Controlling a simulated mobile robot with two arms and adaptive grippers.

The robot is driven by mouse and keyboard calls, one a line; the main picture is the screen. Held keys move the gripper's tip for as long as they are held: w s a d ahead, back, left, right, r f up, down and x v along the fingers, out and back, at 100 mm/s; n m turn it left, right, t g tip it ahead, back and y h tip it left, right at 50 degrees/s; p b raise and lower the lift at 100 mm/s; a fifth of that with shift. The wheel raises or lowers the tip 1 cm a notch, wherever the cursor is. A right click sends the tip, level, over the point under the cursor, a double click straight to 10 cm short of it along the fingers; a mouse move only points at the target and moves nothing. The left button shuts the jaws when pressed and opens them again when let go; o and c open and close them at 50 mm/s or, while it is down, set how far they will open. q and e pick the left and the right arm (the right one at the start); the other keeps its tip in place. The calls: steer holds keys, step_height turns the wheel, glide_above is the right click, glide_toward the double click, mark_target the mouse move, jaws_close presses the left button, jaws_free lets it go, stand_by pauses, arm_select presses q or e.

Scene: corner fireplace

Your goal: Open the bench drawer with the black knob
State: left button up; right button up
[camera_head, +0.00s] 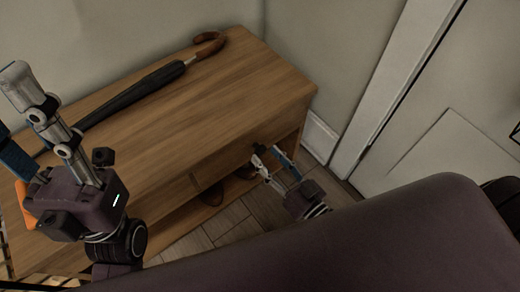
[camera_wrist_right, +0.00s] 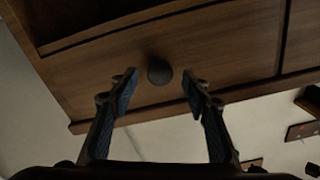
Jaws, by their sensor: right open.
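The wooden bench (camera_head: 235,85) stands against the wall, and its front drawer (camera_head: 228,160) looks closed. In the right wrist view the drawer front (camera_wrist_right: 95,75) carries a round black knob (camera_wrist_right: 159,72). My right gripper (camera_wrist_right: 160,80) is open, with its two blue-padded fingertips on either side of the knob and gaps showing between. In the head view my right gripper (camera_head: 268,155) is at the drawer front, partly covering the knob. My left gripper (camera_head: 20,115) is raised over the bench's left end, its fingers apart and empty, one cut off by the picture edge.
A dark umbrella (camera_head: 135,93) with a curved brown handle lies along the back of the bench top. Shoes (camera_head: 211,194) sit on the lower shelf under the drawer. A white door (camera_head: 450,140) is at the right. Tiled floor (camera_head: 228,217) shows in front.

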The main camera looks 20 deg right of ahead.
mark_target(262, 152)
steer(key=shift+b+x, duration=0.35)
steer(key=shift+x, duration=1.5)
jaws_close()
